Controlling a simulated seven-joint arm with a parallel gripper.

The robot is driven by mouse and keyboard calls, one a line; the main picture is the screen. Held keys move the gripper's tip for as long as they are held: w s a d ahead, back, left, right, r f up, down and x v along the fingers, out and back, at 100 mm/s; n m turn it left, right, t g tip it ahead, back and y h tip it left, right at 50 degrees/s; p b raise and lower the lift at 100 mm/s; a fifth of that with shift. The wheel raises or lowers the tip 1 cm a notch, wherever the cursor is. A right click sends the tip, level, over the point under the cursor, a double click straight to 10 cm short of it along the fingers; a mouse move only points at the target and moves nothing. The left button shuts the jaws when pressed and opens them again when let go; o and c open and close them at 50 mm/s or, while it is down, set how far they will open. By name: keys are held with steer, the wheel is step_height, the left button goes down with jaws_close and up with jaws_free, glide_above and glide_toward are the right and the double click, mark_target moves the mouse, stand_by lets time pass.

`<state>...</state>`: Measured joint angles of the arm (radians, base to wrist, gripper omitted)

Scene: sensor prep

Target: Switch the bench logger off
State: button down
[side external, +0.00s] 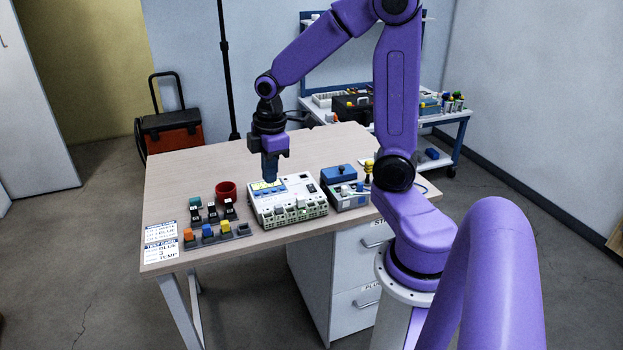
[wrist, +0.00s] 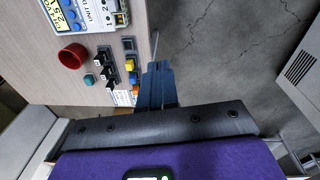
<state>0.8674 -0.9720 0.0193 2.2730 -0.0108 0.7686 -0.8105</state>
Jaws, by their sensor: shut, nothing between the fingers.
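The bench logger appears to be the pale box (side external: 290,208) with terminals along its front edge, on the wooden desk. Its top has a yellow display, blue buttons and a small dark part (side external: 311,188) near the right end; whether that is a switch is unclear. My gripper (side external: 270,178) points down, shut and empty, and overlaps the box's back left in the side view. Contact cannot be told. In the wrist view the box (wrist: 88,30) is cut off at the top, and my shut blue fingers (wrist: 157,70) appear beyond the desk edge.
The back of the desk (side external: 210,157) is clear.

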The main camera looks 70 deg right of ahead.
steer(key=w+d+f+m, duration=0.1)
steer(key=w+d+f, duration=0.1)
steer(key=d, duration=1)
steer(key=h, duration=0.1)
glide_above(311, 186)
steer(key=s+a, duration=0.1)
steer(key=s, duration=0.1)
steer(key=shift+w+a+f+m, duration=0.15)
steer(key=shift+w+f+m, duration=0.15)
steer(key=shift+f, duration=0.35)
steer(key=f, duration=0.9)
steer(key=w+d+f, duration=0.1)
steer(key=f, duration=0.4)
steer(key=shift+d, duration=0.1)
steer(key=shift+w, duration=0.1)
